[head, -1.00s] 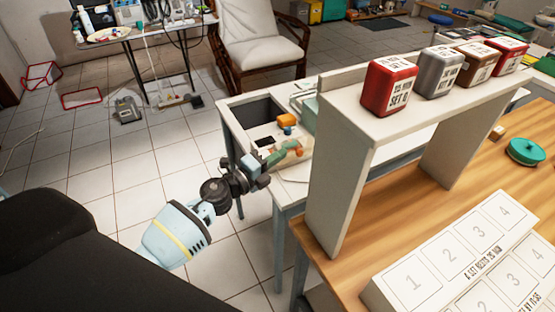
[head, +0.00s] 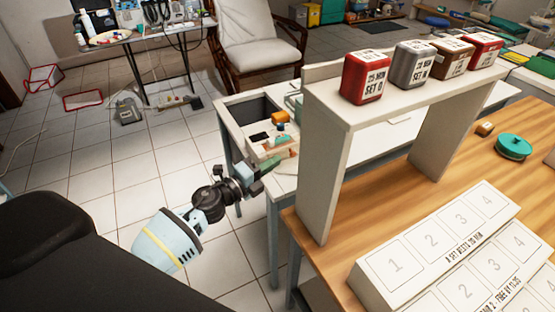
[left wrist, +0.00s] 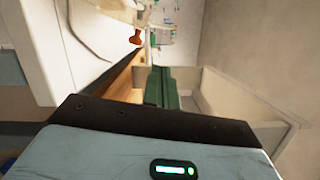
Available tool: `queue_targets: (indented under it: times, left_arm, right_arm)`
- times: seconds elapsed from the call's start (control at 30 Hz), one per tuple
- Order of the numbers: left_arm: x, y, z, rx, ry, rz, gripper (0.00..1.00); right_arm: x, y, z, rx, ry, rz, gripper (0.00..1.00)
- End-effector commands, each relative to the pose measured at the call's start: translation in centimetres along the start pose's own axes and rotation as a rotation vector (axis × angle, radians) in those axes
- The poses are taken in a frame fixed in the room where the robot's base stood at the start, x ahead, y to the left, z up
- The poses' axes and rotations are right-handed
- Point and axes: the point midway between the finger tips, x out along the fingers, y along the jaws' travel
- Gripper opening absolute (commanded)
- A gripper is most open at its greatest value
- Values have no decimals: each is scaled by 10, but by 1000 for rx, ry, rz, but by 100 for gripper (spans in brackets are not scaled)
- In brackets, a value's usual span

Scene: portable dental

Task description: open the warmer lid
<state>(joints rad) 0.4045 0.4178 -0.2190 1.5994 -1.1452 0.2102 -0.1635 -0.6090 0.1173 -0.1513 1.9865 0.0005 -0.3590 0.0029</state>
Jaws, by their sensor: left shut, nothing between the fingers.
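My left gripper (head: 268,165) is low over the near edge of the white table, left of the white shelf stand. Its green fingers also show in the left wrist view (left wrist: 160,88), shut together and empty. I cannot single out the warmer or its lid with certainty. A pale green item (head: 293,103) stands on the white table, mostly hidden behind the shelf stand. My right gripper is not in view.
The white shelf stand (head: 318,160) bears several labelled tins, such as a red one (head: 366,78). The white table has a dark recess (head: 252,110) and small items. On the wooden table (head: 400,190) are numbered white boards (head: 440,240) and a green round container (head: 512,147).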

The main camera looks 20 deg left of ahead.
Motion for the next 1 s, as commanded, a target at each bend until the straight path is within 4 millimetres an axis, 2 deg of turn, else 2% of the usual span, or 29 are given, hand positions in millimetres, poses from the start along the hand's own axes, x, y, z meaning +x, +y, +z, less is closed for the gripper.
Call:
queue_targets:
  times: [0.03, 0.2, 0.4, 0.6, 1.0]
  left_arm:
    - [-12, 1, 0, 1, 1, 3, 0]
    - [-44, 0, -1, 0, 2, 4, 0]
    - [-69, -1, 0, 0, 0, 3, 0]
    - [-78, -4, 0, -1, 0, 0, 0]
    - [-78, -4, 0, 0, 0, -1, 0]
  right_arm:
    - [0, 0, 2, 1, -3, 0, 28]
    - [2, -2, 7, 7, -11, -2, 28]
    - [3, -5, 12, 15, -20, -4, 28]
    - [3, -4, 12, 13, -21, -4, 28]
    - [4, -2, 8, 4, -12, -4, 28]
